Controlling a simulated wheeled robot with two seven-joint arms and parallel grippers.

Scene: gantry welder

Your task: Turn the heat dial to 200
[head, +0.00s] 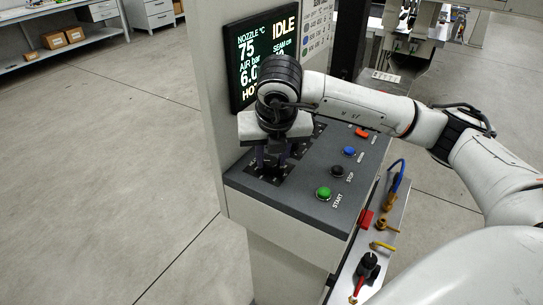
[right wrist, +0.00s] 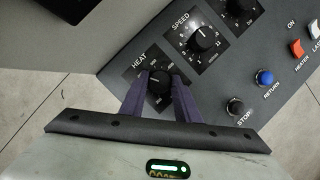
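The heat dial (right wrist: 158,82) is a black round knob under the HEAT label on the dark sloping panel. My right gripper (right wrist: 158,86) comes down over it, one purple finger on each side. The fingers look closed against the knob's sides, with no clear gap. In the head view my right gripper (head: 270,160) covers the dial at the panel's left end. The dial's pointer and part of its scale are hard to read. The display (head: 262,55) reads nozzle 75 °C and IDLE. My left gripper is not in view.
The speed dial (right wrist: 204,38) sits close beside the heat dial, with another knob beyond. The green START (head: 323,193), black STOP (head: 337,171) and blue RETURN (head: 349,151) buttons and the orange heater switch (head: 361,132) line the panel. Open floor lies to the left.

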